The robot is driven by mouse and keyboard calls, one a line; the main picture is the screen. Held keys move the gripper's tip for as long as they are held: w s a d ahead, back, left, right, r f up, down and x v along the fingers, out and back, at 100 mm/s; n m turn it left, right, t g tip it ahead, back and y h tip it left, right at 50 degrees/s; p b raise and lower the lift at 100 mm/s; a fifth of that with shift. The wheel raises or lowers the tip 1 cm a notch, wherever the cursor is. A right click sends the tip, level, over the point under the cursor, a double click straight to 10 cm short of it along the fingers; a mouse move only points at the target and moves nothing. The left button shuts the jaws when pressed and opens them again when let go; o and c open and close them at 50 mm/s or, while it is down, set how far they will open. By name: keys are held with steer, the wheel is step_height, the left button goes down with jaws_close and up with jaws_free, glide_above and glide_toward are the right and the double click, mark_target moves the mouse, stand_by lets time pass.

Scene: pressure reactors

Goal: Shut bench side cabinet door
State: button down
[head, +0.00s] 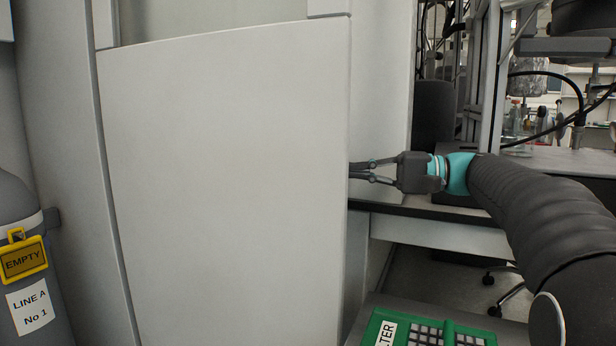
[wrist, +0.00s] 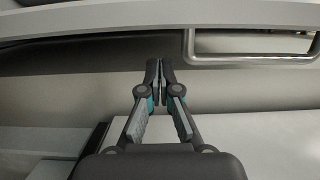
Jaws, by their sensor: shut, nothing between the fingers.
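The bench side cabinet door (head: 228,190) is a large, plain light grey panel filling the left half of the head view. It looks swung out from the cabinet body, with its free edge at the right. My gripper (head: 354,172) comes in from the right at that edge, and its fingertips are partly hidden there. I cannot tell if they touch the door. In the wrist view my gripper (wrist: 159,70) is shut and empty, its fingers pointing at a grey surface. A metal bar handle (wrist: 255,60) shows at the upper right.
A grey cylinder (head: 35,265) with a yellow EMPTY tag stands at the far left. A green case with a keypad (head: 425,330) is at the bottom, below my arm. A bench ledge (head: 440,232) and dark equipment lie behind my arm.

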mark_target(304, 170)
steer(key=a, duration=1)
steer(key=shift+w+a+f, duration=0.1)
steer(key=shift+w, duration=0.25)
